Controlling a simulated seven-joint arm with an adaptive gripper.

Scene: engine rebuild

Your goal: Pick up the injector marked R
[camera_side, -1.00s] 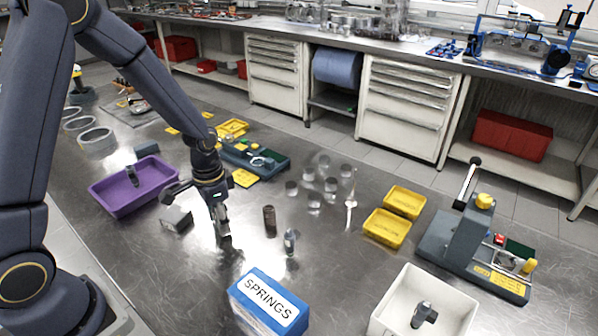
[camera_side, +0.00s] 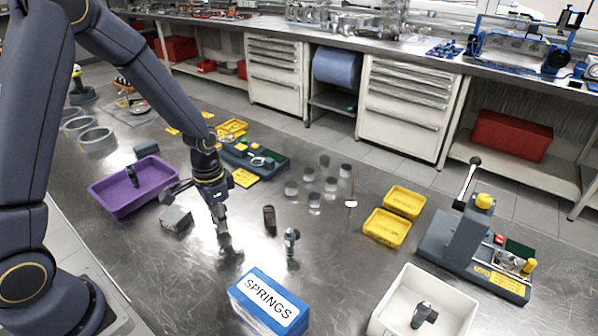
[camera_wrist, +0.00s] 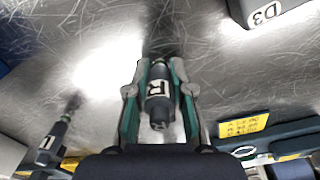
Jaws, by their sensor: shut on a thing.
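The injector marked R (camera_wrist: 158,95) is a dark cylinder with a white R label and stands between the green-padded fingers of my gripper (camera_wrist: 158,100) in the wrist view. The fingers are shut on it, touching both sides. In the side view my gripper (camera_side: 225,243) points down close to the metal table, left of a second injector (camera_side: 291,241). The held injector is hard to tell from the fingers there.
A dark cylinder (camera_side: 269,217) stands to the right. The blue SPRINGS box (camera_side: 246,302) is in front, and a white bin (camera_side: 458,302) is at the right.

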